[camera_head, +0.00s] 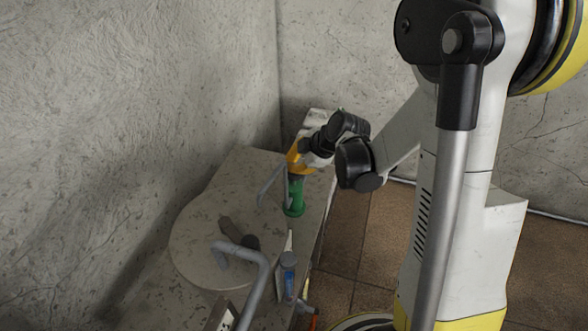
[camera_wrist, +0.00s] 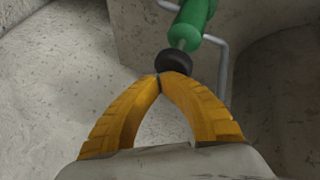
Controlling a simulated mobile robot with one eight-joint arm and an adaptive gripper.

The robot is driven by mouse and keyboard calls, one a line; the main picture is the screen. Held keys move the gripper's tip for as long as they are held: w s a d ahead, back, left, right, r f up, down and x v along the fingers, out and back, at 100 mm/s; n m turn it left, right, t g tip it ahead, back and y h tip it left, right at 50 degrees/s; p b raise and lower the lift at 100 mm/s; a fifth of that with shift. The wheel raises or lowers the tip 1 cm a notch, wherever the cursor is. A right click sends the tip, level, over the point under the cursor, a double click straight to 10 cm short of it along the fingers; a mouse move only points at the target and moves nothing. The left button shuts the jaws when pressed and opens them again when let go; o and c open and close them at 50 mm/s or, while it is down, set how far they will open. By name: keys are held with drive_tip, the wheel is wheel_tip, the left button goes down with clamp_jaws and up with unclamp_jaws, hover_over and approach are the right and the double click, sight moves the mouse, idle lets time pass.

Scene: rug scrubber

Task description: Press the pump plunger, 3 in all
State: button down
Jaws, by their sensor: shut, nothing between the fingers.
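The pump has a green body (camera_head: 294,197) and stands upright on the grey worktop. In the wrist view the green body (camera_wrist: 192,18) is at the top, with a short grey rod and a round black plunger knob (camera_wrist: 174,61) at its near end. My gripper (camera_wrist: 160,80) has orange fingers whose tips meet at the knob's edge. I cannot tell whether they touch it. In the head view my gripper (camera_head: 293,166) is just above the green body, and the knob is hidden there.
A grey bent bar (camera_head: 268,185) stands close to the pump. A larger bent bar (camera_head: 262,285), a blue item (camera_head: 288,268) and a dark tool (camera_head: 237,235) on a round slab (camera_head: 195,235) are nearer. Walls rise at the left and back; brown tiled floor lies right.

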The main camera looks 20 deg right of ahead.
drive_tip(key=shift+f+b, duration=1.3)
idle(0.9)
drive_tip(key=shift+r, duration=0.1)
drive_tip(key=shift+r+p, duration=1.55)
drive_tip(key=shift+r, duration=0.7)
drive_tip(key=shift+r+p, duration=1.7)
drive_tip(key=shift+r, duration=0.85)
drive_tip(key=shift+f, duration=0.1)
